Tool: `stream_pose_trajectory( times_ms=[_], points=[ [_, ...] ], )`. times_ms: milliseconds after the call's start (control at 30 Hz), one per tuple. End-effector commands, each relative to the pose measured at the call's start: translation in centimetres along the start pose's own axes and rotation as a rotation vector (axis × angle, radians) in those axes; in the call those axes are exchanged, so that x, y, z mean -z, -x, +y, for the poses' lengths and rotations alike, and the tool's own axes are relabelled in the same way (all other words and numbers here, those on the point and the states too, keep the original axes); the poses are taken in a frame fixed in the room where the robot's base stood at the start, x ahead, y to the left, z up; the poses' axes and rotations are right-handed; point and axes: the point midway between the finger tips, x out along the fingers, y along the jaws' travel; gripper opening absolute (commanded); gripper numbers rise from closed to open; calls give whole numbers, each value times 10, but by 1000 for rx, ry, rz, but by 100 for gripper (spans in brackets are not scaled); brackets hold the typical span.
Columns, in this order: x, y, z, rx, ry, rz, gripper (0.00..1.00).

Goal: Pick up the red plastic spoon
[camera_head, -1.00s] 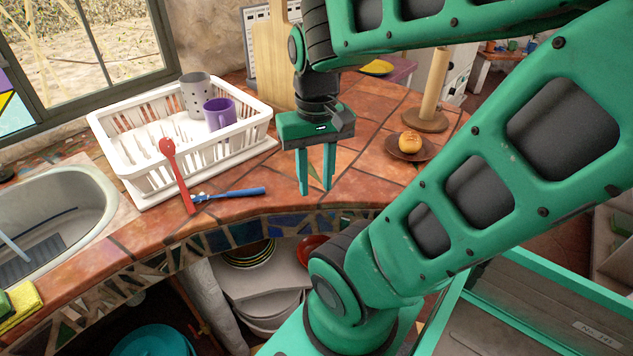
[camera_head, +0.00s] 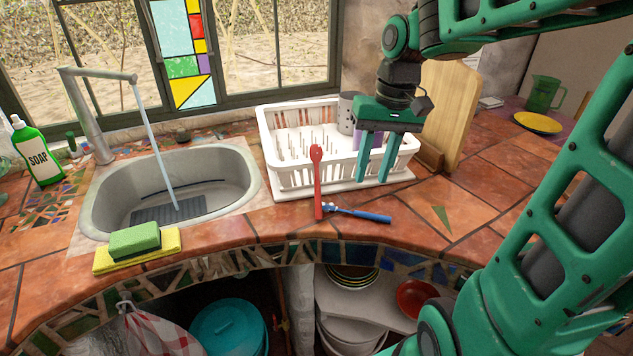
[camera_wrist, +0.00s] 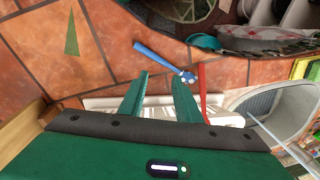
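The red plastic spoon (camera_head: 317,180) leans upright against the front of the white dish rack, its bowl at the top and its handle down on the tiled counter. In the wrist view the red spoon (camera_wrist: 202,85) shows beside the right finger. My gripper (camera_head: 372,178) is open and empty, in front of the rack, to the right of the spoon and apart from it. In the wrist view my gripper (camera_wrist: 160,84) has its green fingers spread with nothing between them.
A blue-handled brush (camera_head: 360,214) lies on the counter by the spoon's foot. The white dish rack (camera_head: 285,180) holds cups. A sink (camera_head: 235,190) with running water, a sponge (camera_head: 135,240) and a soap bottle (camera_head: 38,155) are left. A wooden board (camera_head: 447,105) stands right.

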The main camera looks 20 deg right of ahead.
Motion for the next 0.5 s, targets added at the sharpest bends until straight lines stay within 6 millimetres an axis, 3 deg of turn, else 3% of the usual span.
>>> stream_pose_trajectory(
  times_ms=[33, 100, 200, 300, 500],
  points=[
    [18, 1, -18, 22, 41, -10, 30],
    [35, 3, -43, 55, 94, -20, 30],
    [52, 5, -69, 94, 154, -33, 30],
    [60, 7, -86, 120, 192, -42, 30],
    [63, -5, -97, 135, 211, -49, 30]
  ],
)
